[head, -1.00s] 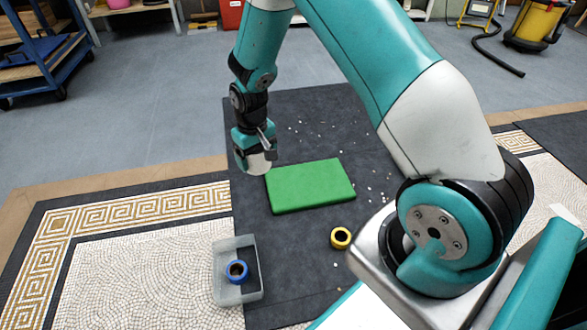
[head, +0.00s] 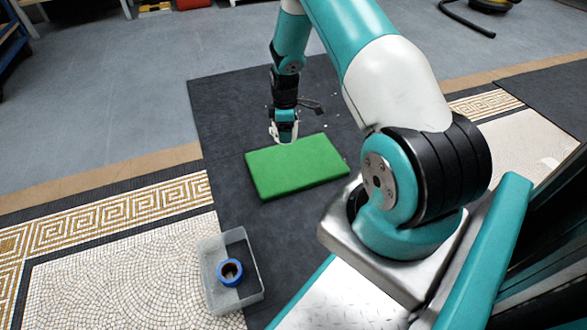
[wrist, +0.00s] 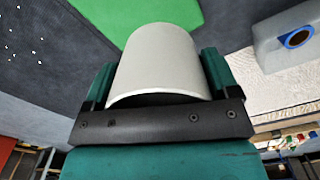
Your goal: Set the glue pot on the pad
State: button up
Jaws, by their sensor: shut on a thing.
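The green pad (head: 297,170) lies flat on a dark mat in the head view, and part of it shows at the top of the wrist view (wrist: 150,14). My gripper (head: 284,135) is at the pad's far edge in the head view; its exact height above the pad is unclear. In the wrist view, my gripper (wrist: 157,82) is shut on a pale grey, rounded pot (wrist: 157,58), seemingly the glue pot. The pot sits between the two teal fingers. Its mouth and underside are not clearly visible, and it is barely seen in the head view.
Pale mosaic flooring (head: 110,280) lies left. Dark mat around the pad is mostly clear, with small pale chips.

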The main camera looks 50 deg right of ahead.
aim_at(287, 177)
notch_tip(287, 177, down, 20)
jog(key=b, duration=1.1)
jog(key=o, duration=1)
jog(key=shift+r, duration=0.15)
notch_tip(287, 177, up, 12)
jog(key=p, duration=0.8)
jog(key=a+r+t+y, duration=0.1)
jog(key=a+r+y, duration=0.1)
jog(key=a+r, duration=2.1)
jog(key=s+a+r, duration=0.4)
jog(key=s+r, duration=0.1)
jog(key=s, duration=0.3)
jog(key=s+a+r+y, duration=0.1)
jog(key=s+a+r, duration=0.3)
jog(key=s, duration=0.4)
jog(key=s+a+r+m+g+y, duration=0.1)
jog(key=s+a+r, duration=0.4)
jog(key=s, duration=0.4)
jog(key=shift+r, duration=0.65)
